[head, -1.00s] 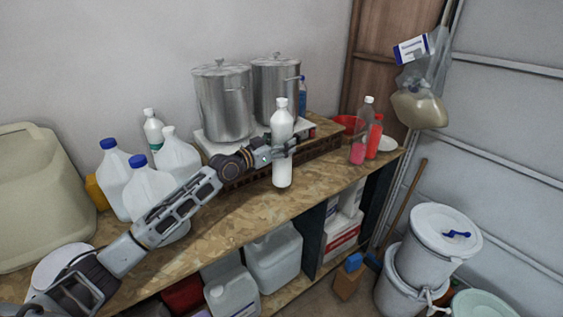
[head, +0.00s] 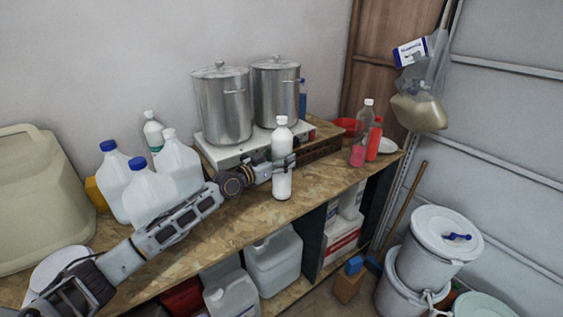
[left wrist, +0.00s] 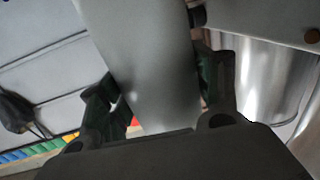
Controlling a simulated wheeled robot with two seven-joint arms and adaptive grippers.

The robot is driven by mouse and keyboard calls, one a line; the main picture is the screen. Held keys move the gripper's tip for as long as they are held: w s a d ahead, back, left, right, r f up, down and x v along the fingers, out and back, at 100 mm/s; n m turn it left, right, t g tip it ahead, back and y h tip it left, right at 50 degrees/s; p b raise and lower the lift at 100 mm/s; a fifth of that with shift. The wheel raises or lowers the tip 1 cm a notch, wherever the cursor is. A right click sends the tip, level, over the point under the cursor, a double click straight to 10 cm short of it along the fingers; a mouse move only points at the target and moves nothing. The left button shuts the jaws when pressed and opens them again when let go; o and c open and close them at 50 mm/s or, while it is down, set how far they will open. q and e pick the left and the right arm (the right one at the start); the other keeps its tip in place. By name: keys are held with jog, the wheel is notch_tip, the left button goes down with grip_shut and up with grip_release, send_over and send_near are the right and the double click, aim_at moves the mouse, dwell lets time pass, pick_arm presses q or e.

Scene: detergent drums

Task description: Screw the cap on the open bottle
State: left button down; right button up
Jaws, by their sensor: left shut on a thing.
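A white bottle (head: 282,183) with a white top (head: 281,120) stands upright near the front of the workbench. My left gripper (head: 283,162) is shut around its middle. It cannot be told whether the bottle's base touches the bench. In the left wrist view the bottle's body (left wrist: 150,65) fills the space between the dark fingers (left wrist: 165,95), and its top is out of that view. I cannot make out a separate loose cap or a clearly open bottle neck. My right gripper is not in view.
Two steel pots (head: 222,105) stand behind the bottle. Several white jugs (head: 178,163) stand left, close to my left arm. A clear bottle (head: 367,115), a red bottle (head: 374,140) and a pink container (head: 357,155) stand right. The bench (head: 318,188) is bare right of the held bottle.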

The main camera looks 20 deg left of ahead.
pick_arm(q)
jog(key=shift+f, duration=0.6)
jog(key=shift+c, duration=1.7)
grip_release()
jog(key=shift+s+f, duration=0.1)
jog(key=shift+f, duration=0.05)
jog(key=b+v, duration=0.2)
jog(key=v, duration=1)
